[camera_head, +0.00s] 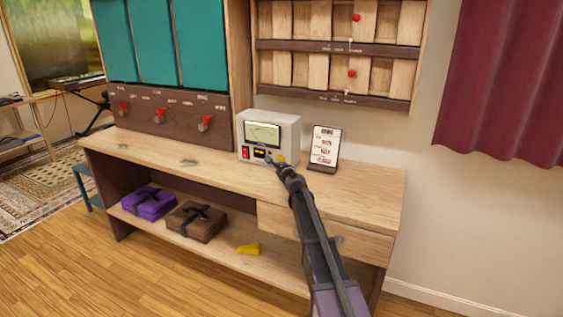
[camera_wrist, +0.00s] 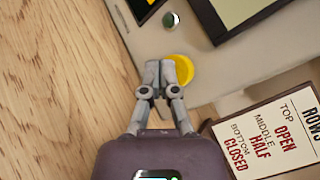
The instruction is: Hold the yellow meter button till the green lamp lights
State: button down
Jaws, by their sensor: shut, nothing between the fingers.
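The pale meter box (camera_head: 285,125) with a screen stands on the wooden bench. Its round yellow button (camera_wrist: 184,68) shows in the wrist view, partly hidden behind my fingertips; a bit of it also shows in the head view (camera_head: 281,158). A small round lamp (camera_wrist: 170,20) sits near the button on the same panel; it looks dark green, with no clear glow. My gripper (camera_wrist: 168,69) is shut and empty, its fingertips overlapping the button's left side. It also shows at the meter's front in the head view (camera_head: 283,172). I cannot tell whether the tips press the button.
A small sign (camera_head: 325,147) stands close to the right of the meter, and it is near my gripper in the wrist view (camera_wrist: 265,140). Red-handled switches (camera_head: 160,114) line the panel at left. Purple (camera_head: 149,202) and brown (camera_head: 195,221) bundles lie on the lower shelf.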

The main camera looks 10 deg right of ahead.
jog(key=shift+w+d, duration=0.3)
jog(key=shift+w, duration=0.15)
dwell(3.1)
jog(key=shift+s+a, duration=0.1)
jog(key=shift+s, duration=0.05)
dwell(0.7)
jog(key=shift+s+a, duration=0.5)
jog(key=shift+s, duration=0.15)
jog(key=shift+s, duration=0.1)
jog(key=shift+s+a, duration=0.75)
jog(key=shift+s, duration=0.25)
jog(key=shift+s+a, duration=0.7)
jog(key=shift+s, duration=0.25)
jog(key=shift+f, duration=0.1)
